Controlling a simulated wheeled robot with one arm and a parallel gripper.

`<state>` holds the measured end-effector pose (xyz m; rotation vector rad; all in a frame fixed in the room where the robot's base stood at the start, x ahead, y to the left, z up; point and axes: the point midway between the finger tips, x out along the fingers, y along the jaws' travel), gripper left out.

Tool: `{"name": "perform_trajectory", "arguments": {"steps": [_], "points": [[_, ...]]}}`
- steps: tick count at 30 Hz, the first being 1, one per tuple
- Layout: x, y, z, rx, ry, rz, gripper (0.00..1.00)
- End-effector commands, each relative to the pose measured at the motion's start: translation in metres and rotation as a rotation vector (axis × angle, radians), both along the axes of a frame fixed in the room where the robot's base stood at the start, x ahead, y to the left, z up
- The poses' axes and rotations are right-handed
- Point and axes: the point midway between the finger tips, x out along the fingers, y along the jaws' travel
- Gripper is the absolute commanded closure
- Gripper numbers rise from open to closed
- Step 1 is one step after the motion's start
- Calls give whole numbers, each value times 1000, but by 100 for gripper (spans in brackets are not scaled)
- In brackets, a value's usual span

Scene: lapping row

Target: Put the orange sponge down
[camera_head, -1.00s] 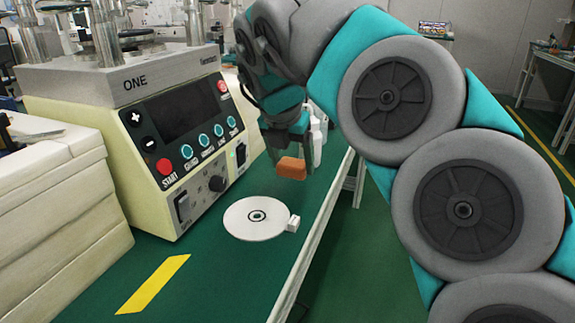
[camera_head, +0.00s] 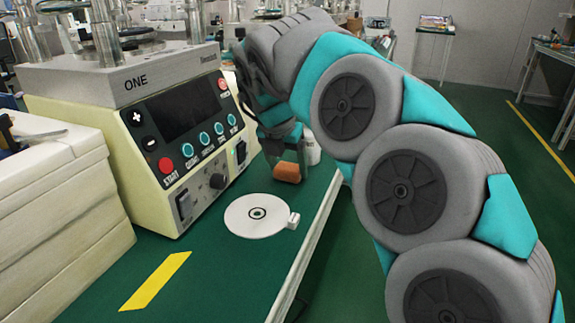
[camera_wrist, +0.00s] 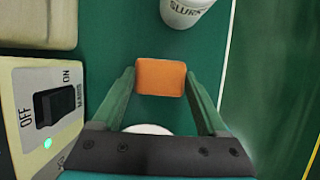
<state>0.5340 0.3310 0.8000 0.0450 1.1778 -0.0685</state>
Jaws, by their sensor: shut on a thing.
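The orange sponge (camera_head: 287,172) is between the fingers of my gripper (camera_head: 286,165), which is shut on it. In the wrist view the sponge (camera_wrist: 161,77) sits between the two fingertips of my gripper (camera_wrist: 160,82), over the green bench top. I cannot tell whether the sponge touches the bench top. My gripper is low over the bench (camera_head: 215,262), behind the white disc and to the right of the machine's control panel.
A lapping machine (camera_head: 150,215) with buttons and a screen stands on the left. A white disc (camera_head: 240,222) with a small block lies in front of my gripper. A white bottle labelled SLURRY (camera_wrist: 187,10) stands beyond the sponge.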

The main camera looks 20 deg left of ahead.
Motion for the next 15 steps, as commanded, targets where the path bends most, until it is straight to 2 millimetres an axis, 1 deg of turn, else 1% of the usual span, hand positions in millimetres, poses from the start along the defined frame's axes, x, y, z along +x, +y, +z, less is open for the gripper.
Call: {"name": "perform_trajectory", "arguments": {"steps": [12,13,15], "points": [[0,0,-6,0,0,-1,69],[0,0,-5,0,0,-1,21],[0,0,-4,0,0,-1,13]]}}
